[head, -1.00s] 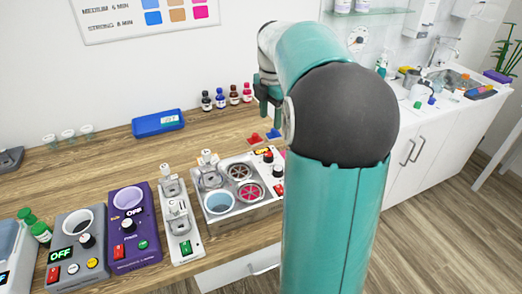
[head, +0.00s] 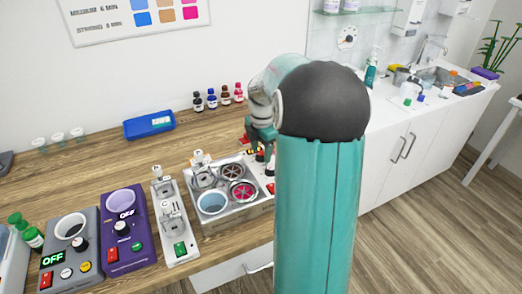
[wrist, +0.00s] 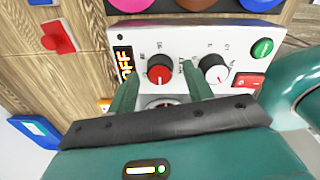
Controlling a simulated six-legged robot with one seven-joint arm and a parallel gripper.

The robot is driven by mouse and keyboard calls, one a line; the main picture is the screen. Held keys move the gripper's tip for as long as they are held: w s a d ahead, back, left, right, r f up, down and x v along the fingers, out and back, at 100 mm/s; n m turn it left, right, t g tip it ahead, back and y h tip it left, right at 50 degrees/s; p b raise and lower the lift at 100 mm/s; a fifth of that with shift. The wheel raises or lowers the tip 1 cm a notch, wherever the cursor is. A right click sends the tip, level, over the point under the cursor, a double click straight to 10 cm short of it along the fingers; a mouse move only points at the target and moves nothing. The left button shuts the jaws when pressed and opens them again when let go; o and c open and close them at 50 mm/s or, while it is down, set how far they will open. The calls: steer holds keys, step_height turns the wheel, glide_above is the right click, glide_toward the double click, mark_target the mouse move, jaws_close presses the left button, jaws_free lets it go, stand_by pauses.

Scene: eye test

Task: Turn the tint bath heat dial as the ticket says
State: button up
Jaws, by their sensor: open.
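The tint bath (head: 241,213) is a metal box with several round wells on the wood counter. In the wrist view its white front panel (wrist: 190,45) carries an orange OFF display, a red-faced dial (wrist: 160,70) and a black dial with a white face (wrist: 214,69). The dial labels are too small to read. My gripper (wrist: 161,72) is open, its two fingers on either side of the red-faced dial in the picture; I cannot tell if they touch it. In the head view my gripper (head: 262,140) is partly hidden by my arm.
A green button (wrist: 262,48) and red switch (wrist: 248,81) sit on the panel's right. A purple unit (head: 124,230), a grey unit (head: 72,245) and a blue device (head: 149,125) share the counter. Small bottles (head: 218,99) stand behind. A chart (head: 135,18) hangs above.

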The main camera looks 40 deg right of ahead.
steer(key=shift+f, duration=0.25)
steer(key=shift+c, duration=0.4)
steer(key=c, duration=0.9)
